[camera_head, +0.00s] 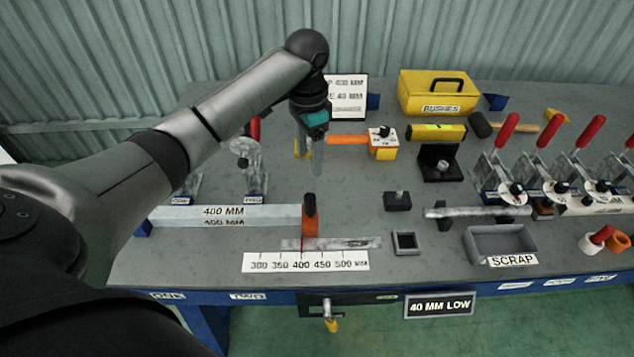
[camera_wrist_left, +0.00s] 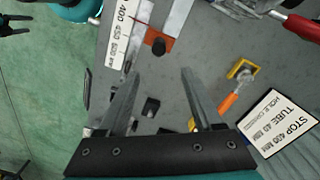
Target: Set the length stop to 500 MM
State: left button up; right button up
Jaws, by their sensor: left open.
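The length stop is an orange-brown block (camera_head: 309,220) with a dark knob on top, on a pale rail (camera_head: 230,216) labelled 400 MM. Its lower end lies at the 400 mark of the white scale (camera_head: 306,262), which runs from 300 to 500 MM. In the left wrist view the stop (camera_wrist_left: 160,46) and the scale (camera_wrist_left: 118,35) lie ahead of the fingertips. My left gripper (camera_head: 310,160) is open and empty, above the bench and behind the stop, apart from it. It also shows in the left wrist view (camera_wrist_left: 161,73). A dark two-pronged shape at that view's left edge may be my right gripper.
Behind the stop are an orange-handled tool (camera_head: 347,140) and a sign (camera_head: 347,95), partly hidden by my arm. Toggle clamps with red handles (camera_head: 507,130) stand at the right. A grey scrap tray (camera_head: 500,243) and a small square frame (camera_head: 406,243) lie right of the scale.

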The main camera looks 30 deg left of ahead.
pick_arm(q)
send_over(310, 196)
jog(key=f, duration=0.4)
jog(key=shift+s+f+b, duration=0.2)
jog(key=shift+f+b, duration=0.2)
notch_tip(310, 196, down, 10)
jog(key=shift+w+f+b, duration=0.1)
jog(key=shift+w+b, duration=0.05)
jog(key=shift+b, duration=0.8)
pick_arm(e)
jog(key=s+f, duration=0.1)
jog(key=s+d+f, duration=0.1)
jog(key=shift+s+f, duration=0.15)
jog(key=shift+f, duration=0.2)
pick_arm(q)
grip_shut()
pick_arm(e)
jog(key=shift+a, duration=0.1)
jog(key=shift+s, duration=0.1)
